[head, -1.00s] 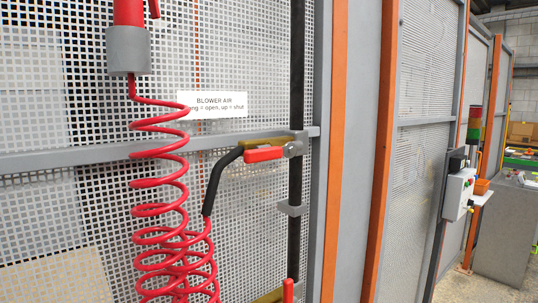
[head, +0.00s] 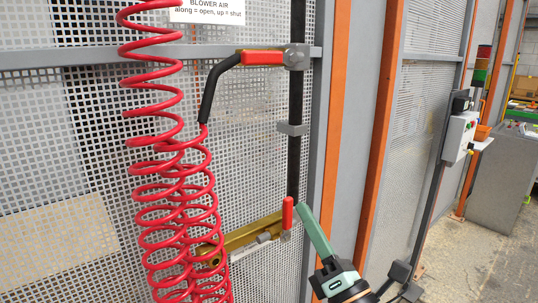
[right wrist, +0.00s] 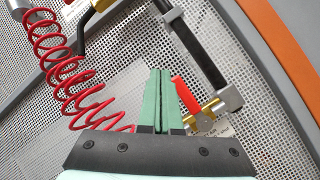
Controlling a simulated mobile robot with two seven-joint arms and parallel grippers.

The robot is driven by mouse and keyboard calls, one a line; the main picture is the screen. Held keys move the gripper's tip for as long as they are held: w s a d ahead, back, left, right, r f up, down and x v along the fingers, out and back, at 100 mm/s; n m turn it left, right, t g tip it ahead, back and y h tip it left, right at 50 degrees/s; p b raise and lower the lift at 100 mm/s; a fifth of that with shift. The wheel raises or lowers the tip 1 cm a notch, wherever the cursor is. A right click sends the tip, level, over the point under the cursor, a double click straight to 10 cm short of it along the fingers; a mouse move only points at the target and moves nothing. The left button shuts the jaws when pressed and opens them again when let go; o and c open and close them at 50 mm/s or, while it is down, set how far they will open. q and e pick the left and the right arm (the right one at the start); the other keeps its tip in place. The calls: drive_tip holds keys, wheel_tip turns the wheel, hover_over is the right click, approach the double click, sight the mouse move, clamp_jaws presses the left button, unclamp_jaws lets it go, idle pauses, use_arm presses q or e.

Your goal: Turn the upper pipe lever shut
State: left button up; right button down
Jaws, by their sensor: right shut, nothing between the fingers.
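The upper pipe lever (head: 263,58) is red and lies level along its brass branch, at the black upright pipe (head: 297,100). A second, lower red lever (head: 288,213) points up above a lower brass branch (head: 252,234). My right gripper (head: 301,207) has green fingers and is shut and empty. Its tips are close to the right of the lower lever in the head view, well below the upper lever. In the right wrist view the lower lever (right wrist: 185,92) is just right of the fingers; I cannot tell if they touch. My left gripper is out of view.
A coiled red hose (head: 170,190) hangs left of the pipe, joined by a black hose (head: 213,90) to the upper branch. A label (head: 207,10) reads "along = open, up = shut". Perforated panels stand behind. A grey pipe bracket (head: 292,128) sits between the levers.

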drive_tip(key=s+a+r+n+y, duration=0.2)
drive_tip(key=s+r+n+y, duration=0.3)
drive_tip(key=r+n, duration=0.55)
drive_tip(key=y+p, duration=0.1)
drive_tip(key=p, duration=0.3)
approach(263, 58)
drive_tip(key=w+a+r, duration=0.3)
drive_tip(key=w, duration=0.2)
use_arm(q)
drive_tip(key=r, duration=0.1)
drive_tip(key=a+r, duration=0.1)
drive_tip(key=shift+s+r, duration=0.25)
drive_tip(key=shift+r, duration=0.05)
use_arm(e)
drive_tip(key=shift+s+a+n, duration=0.15)
drive_tip(key=shift+a+n, duration=0.05)
drive_tip(key=shift+n, duration=0.25)
drive_tip(key=shift+m, duration=0.3)
